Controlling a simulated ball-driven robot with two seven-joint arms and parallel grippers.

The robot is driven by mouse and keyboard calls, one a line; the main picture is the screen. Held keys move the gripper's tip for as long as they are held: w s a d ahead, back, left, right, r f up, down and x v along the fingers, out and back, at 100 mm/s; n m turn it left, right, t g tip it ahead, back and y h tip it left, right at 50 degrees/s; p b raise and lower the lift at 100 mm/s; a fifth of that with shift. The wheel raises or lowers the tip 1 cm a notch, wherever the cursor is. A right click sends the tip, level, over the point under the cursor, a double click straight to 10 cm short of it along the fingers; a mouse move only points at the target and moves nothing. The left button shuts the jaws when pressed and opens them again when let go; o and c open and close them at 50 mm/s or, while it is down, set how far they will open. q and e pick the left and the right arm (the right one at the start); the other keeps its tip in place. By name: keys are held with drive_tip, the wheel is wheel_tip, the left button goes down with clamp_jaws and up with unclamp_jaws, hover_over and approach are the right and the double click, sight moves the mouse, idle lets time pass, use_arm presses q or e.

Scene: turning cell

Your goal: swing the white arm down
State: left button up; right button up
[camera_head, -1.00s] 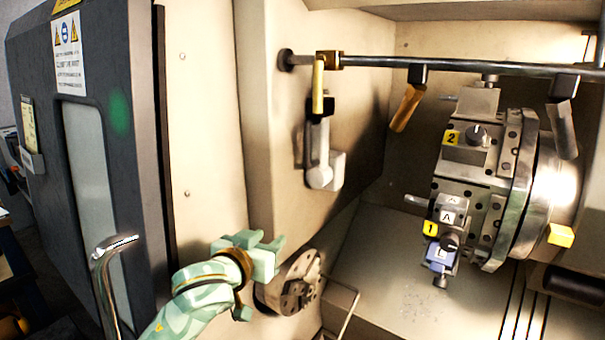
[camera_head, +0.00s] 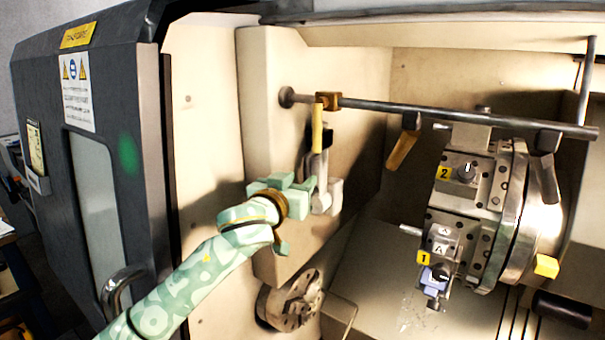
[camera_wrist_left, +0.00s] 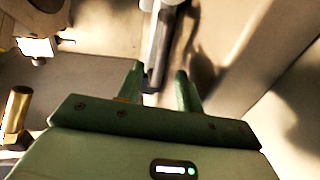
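The white arm (camera_head: 321,167) hangs on the cream inner wall, below a yellow bar and brass-coloured clamp on the horizontal rail. A pale block sits at its lower end. My left gripper (camera_head: 306,190) is at the arm's left side in the head view, by its lower part, and partly covers it. In the left wrist view the gripper (camera_wrist_left: 160,75) has its two green fingers apart, and a grey-white rod, apparently the arm (camera_wrist_left: 158,45), reaches down to between their tips. Whether they touch it I cannot tell. My right gripper is not in view.
The rail (camera_head: 440,114) runs across above. A round chuck (camera_head: 291,300) is below the gripper. The tool turret (camera_head: 470,215) stands at the right. The dark door (camera_head: 100,190) with its handle is at the left. Free room lies between arm and turret.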

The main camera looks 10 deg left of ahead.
use_arm(q)
drive_tip(key=shift+w+d, duration=0.25)
drive_tip(key=shift+w, duration=0.95)
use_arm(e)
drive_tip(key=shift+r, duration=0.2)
use_arm(q)
clamp_jaws()
